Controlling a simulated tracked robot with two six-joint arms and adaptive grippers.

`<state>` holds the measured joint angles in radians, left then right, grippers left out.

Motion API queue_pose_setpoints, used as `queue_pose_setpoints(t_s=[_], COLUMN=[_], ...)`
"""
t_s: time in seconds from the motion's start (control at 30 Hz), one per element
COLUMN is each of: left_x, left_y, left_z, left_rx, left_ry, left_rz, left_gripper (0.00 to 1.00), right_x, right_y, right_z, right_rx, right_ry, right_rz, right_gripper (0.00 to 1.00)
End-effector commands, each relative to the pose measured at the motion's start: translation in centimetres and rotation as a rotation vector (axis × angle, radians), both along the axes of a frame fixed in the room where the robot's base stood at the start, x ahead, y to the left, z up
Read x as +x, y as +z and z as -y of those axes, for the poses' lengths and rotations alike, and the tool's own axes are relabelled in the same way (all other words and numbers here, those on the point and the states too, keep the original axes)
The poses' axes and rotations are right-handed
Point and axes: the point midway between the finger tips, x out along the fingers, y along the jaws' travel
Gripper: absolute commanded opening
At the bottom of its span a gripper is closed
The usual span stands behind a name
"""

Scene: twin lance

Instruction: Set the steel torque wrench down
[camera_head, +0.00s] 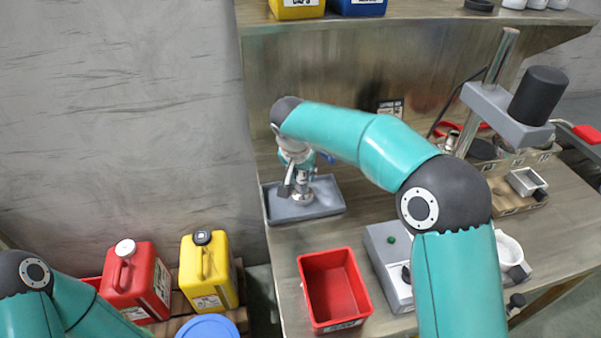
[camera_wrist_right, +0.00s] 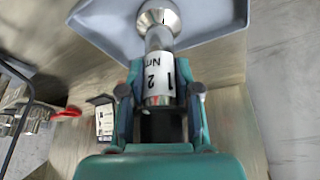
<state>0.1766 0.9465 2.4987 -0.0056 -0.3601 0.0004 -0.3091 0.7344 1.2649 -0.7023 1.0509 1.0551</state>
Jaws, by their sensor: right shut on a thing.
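The steel torque wrench (camera_wrist_right: 158,82) is between the fingers of my right gripper (camera_wrist_right: 160,100) in the right wrist view. It has a white label with black marks and a round, wider steel end. In the head view my right gripper (camera_head: 299,172) is at the grey tray (camera_head: 329,206), shut on the wrench, whose steel lower part (camera_head: 303,194) shows over the tray floor. The tray also shows in the wrist view (camera_wrist_right: 215,18). I cannot tell whether the wrench touches the tray. My left gripper is out of view; only part of the left arm shows.
A red bin (camera_head: 345,323) and a grey box with a green button (camera_head: 387,254) stand on the bench in front of the tray. A shelf (camera_head: 420,24) overhangs the back. A post stand (camera_head: 498,112) is at right. Red and yellow cans (camera_head: 208,265) stand lower left.

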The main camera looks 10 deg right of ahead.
Motion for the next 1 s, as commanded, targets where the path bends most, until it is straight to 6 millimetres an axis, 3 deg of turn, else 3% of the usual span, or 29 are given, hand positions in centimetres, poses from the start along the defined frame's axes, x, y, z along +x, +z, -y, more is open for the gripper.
queue_pose_setpoints(t_s=[0.33, 0.37, 0.5, 0.83, 1.0], left_x=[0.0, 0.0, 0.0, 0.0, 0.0], left_y=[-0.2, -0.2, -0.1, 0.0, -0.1], left_z=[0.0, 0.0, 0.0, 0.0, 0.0], left_rx=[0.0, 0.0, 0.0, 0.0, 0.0], left_ry=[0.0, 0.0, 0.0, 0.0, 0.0], left_rz=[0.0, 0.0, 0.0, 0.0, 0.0], left_gripper=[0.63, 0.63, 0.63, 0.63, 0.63], right_x=[0.1, 0.0, 0.0, 0.0, -0.3], right_y=[-0.3, -0.4, -0.3, -0.2, 1.0], right_z=[0.0, 0.0, 0.0, -0.1, -0.4], right_rx=[0.001, 0.0, 0.001, 0.0, 0.0], right_ry=[0.0, 0.0, 0.0, 0.001, 0.002], right_rz=[0.004, 0.001, 0.0, 0.001, 0.005], right_gripper=[0.0, 0.34, 0.57, 0.57, 0.57])
